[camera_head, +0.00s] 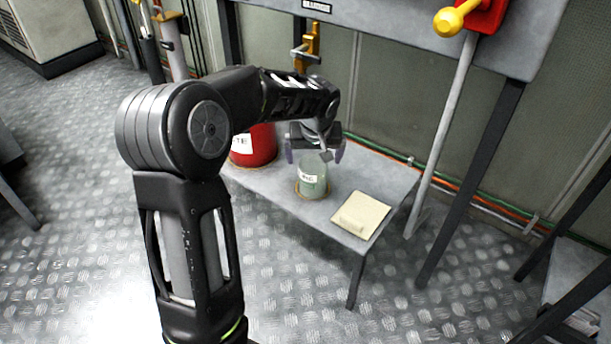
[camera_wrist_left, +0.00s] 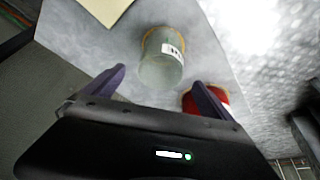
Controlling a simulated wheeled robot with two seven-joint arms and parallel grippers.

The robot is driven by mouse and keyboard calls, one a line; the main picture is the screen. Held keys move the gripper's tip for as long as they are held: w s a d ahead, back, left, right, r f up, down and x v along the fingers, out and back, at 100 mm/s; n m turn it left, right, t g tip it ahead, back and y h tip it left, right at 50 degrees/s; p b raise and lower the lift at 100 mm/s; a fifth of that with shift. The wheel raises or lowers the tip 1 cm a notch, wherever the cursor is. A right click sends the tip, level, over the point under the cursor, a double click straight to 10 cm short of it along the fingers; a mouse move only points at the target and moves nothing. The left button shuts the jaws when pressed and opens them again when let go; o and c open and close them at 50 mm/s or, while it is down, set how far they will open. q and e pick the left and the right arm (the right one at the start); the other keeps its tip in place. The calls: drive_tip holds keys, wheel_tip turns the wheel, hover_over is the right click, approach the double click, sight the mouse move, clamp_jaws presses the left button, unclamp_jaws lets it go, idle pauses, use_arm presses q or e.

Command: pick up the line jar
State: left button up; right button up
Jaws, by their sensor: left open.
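The line jar (camera_head: 313,180) is a pale green, see-through jar with a white label, upright on a small grey table (camera_head: 262,188). It also shows in the left wrist view (camera_wrist_left: 160,68), in front of the fingers and roughly between them. My left gripper (camera_head: 314,154) is open, with its fingers just above and around the top of the jar in the head view. In the left wrist view the fingers (camera_wrist_left: 160,82) are apart with nothing held. I cannot tell whether they touch the jar. My right gripper is not in view.
A red container (camera_head: 254,147) with a white label stands left of the jar, partly behind my left arm. A cream pad (camera_head: 361,215) lies right of the jar. A grey panel (camera_head: 400,30) with a yellow-handled red fitting (camera_head: 461,17) overhangs behind the table.

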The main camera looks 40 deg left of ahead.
sight(313, 168)
use_arm(q)
drive_tip(key=shift+f, duration=0.1)
drive_tip(key=shift+b+x, duration=0.45)
drive_tip(key=shift+x, duration=0.75)
drive_tip(key=shift+w+f, duration=0.1)
drive_tip(key=b+x, duration=0.2)
drive_tip(key=x, duration=0.2)
drive_tip(key=shift+f, duration=0.2)
drive_tip(key=shift+w+a+f, duration=0.15)
drive_tip(key=shift+a+f, duration=0.05)
drive_tip(key=shift+f, duration=0.1)
drive_tip(key=shift+c, duration=0.4)
drive_tip(key=c, duration=1.6)
drive_tip(key=shift+o, duration=0.2)
drive_tip(key=shift+r, duration=0.1)
